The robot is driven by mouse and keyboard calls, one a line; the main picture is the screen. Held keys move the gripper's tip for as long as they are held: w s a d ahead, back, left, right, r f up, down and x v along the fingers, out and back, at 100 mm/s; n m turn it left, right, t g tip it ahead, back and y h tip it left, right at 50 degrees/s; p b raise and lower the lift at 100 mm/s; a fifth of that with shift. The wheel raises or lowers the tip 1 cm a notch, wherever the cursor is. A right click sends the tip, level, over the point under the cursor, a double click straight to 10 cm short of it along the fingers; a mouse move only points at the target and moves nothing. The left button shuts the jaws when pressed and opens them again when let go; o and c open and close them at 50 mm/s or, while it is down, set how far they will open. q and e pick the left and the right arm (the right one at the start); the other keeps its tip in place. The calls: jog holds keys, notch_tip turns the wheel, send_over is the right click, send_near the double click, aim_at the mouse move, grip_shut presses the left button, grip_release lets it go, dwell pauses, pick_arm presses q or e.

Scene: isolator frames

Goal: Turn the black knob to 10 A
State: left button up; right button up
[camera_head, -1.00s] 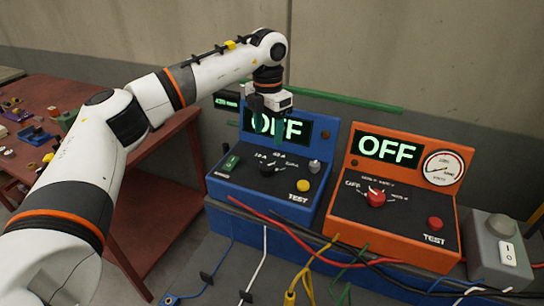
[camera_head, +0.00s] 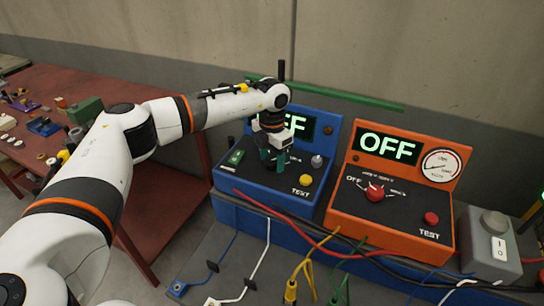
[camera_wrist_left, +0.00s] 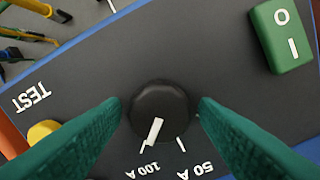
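The black knob (camera_wrist_left: 159,108) sits on the sloped dark panel of the blue test box (camera_head: 228,183). In the left wrist view its white pointer line aims at the tick beside a label that looks like 100 A; a 50 A label is beside it. No 10 A label is legible there. My left gripper (camera_head: 274,163) is over the panel with its green fingers pointing down. In the wrist view the fingers are open on both sides of the knob, with a small gap at each side. In the head view the fingers hide the knob. My right gripper is not in view.
The blue box has a green rocker switch (camera_wrist_left: 281,38) and a yellow TEST button (camera_head: 306,180). Right of it stands an orange box (camera_head: 447,250) with a red knob (camera_head: 375,191). Both displays show OFF. Cables lie in front. A red table (camera_head: 80,100) is at left.

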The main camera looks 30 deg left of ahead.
pick_arm(q)
jog(key=c, duration=0.8)
jog(key=shift+n, duration=0.3)
jog(key=n+b, duration=0.1)
jog(key=n, duration=0.1)
jog(key=shift+n, duration=0.3)
jog(key=n+b, duration=0.1)
jog(key=n, duration=0.4)
jog(key=shift+b, duration=0.35)
jog(key=n, duration=0.5)
jog(key=shift+a+b, duration=0.1)
jog(key=shift+b, duration=0.25)
jog(key=shift+r+n, duration=0.1)
jog(key=shift+n, duration=2.2)
